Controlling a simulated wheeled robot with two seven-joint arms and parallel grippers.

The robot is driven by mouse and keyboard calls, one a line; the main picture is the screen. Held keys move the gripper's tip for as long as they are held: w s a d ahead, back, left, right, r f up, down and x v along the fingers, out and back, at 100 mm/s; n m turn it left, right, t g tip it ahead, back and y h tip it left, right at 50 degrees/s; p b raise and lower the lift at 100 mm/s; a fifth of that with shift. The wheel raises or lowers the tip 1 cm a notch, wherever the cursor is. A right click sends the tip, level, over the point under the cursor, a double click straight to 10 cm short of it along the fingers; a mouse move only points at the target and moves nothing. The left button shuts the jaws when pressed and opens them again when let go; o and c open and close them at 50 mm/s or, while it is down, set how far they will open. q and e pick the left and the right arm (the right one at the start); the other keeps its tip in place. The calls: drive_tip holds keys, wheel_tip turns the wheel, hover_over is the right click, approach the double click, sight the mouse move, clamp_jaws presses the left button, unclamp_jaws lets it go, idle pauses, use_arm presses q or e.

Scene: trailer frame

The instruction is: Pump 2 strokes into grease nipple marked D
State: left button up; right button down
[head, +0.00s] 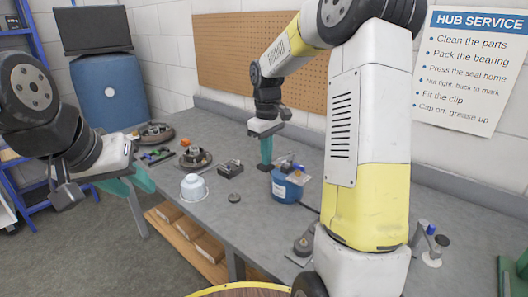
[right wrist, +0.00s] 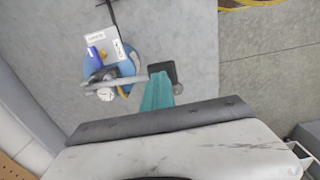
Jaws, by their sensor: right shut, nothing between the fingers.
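A blue grease pump (head: 287,187) stands on the bench below and right of my right gripper. In the right wrist view, the blue pump (right wrist: 128,66) has a round white gauge, white labels and a grey lever (right wrist: 128,80) ending in a black block (right wrist: 163,70). My right gripper (head: 266,160) is shut and empty, pointing down over the bench; its teal fingers (right wrist: 157,92) appear beside the lever's end, contact unclear. My left gripper (head: 138,188) looks open and empty, left of the bench's front edge. I cannot make out a nipple marked D.
A white cap-like part (head: 194,187), a small dark disc (head: 234,197), a dark box (head: 230,168) and hub parts (head: 195,157) lie on the grey bench (head: 225,222). A dark fitting (head: 304,245) is near the front edge.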

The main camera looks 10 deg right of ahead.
sight(266, 168)
drive_tip(key=shift+f, duration=0.15)
drive_tip(key=shift+s+a+f, duration=0.15)
drive_tip(key=shift+f, duration=1.95)
wheel_tip(266, 168, up, 12)
drive_tip(key=shift+w+d, duration=0.35)
drive_tip(key=shift+d, duration=0.05)
idle(0.5)
